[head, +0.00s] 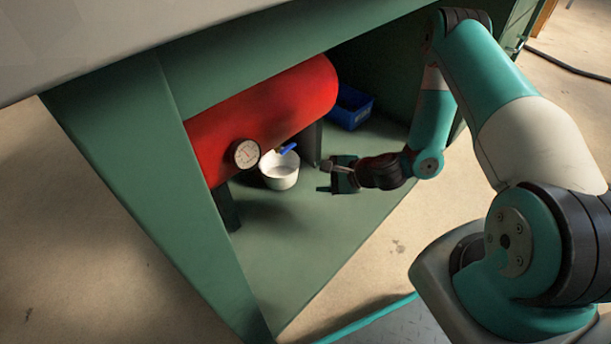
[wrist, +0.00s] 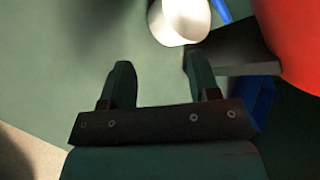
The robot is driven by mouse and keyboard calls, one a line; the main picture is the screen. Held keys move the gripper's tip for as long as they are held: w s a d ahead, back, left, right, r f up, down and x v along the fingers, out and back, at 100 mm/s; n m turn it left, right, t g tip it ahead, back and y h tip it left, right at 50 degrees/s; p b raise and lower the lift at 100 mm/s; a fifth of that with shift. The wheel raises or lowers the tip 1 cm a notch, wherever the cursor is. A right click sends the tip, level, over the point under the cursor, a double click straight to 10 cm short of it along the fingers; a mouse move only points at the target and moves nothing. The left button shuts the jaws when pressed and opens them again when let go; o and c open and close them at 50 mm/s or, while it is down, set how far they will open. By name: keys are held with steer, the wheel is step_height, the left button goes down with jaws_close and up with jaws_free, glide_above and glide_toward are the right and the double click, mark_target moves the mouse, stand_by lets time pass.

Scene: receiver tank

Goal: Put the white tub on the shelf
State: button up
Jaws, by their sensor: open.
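The white tub (head: 280,173) stands on the green floor of the bay, in front of and partly under the red tank, close to the gauge. It also shows in the wrist view (wrist: 178,22) at the top edge, partly cut off, ahead of the right finger. My gripper (head: 322,177) is to the right of the tub, low inside the bay, and points left toward it. In the wrist view its two fingers (wrist: 157,72) are apart with only bare floor between them. The tub is outside the fingers. I cannot tell which surface is the shelf.
The red tank (head: 290,100) lies across the bay with a round gauge (head: 246,153) and a blue valve handle (head: 288,148) right by the tub. A dark tank support (wrist: 235,48) is close to the right finger. A blue bin (head: 350,106) stands behind. The front floor is clear.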

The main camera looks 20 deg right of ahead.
mark_target(278, 179)
steer(key=b+x, duration=0.7)
steer(key=x, duration=0.8)
steer(key=shift+a+f, duration=0.1)
steer(key=shift+f, duration=0.05)
steer(key=shift+w+a+f+b, duration=0.25)
steer(key=shift+w+a+b, duration=0.1)
steer(key=shift+w, duration=0.25)
jaws_close()
